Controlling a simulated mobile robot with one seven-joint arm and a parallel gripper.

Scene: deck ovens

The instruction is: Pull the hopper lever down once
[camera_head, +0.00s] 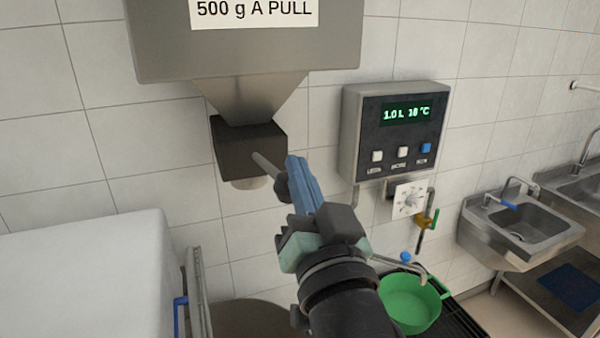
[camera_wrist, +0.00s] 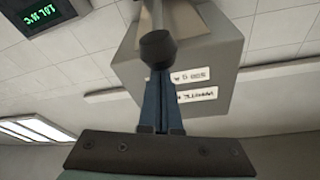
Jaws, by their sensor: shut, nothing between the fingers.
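The steel hopper (camera_head: 245,45) is fixed to the wall, with a label reading "500 g A PULL" and a dark block (camera_head: 240,148) under its funnel. The hopper lever (camera_head: 265,165) is a thin grey rod sticking out from this block, angled slightly down, with a black knob at its end. In the wrist view the knob (camera_wrist: 157,48) covers the tips of my gripper's blue fingers. My gripper (camera_head: 293,162) is shut and empty, its fingertips right beside the knob; whether they touch it I cannot tell.
A water meter box (camera_head: 395,130) with a lit display hangs to the right of the hopper. A green basin (camera_head: 410,302) stands below it on a dark rack. A white block-shaped unit (camera_head: 85,285) fills the lower left. A steel sink (camera_head: 520,225) is at the right.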

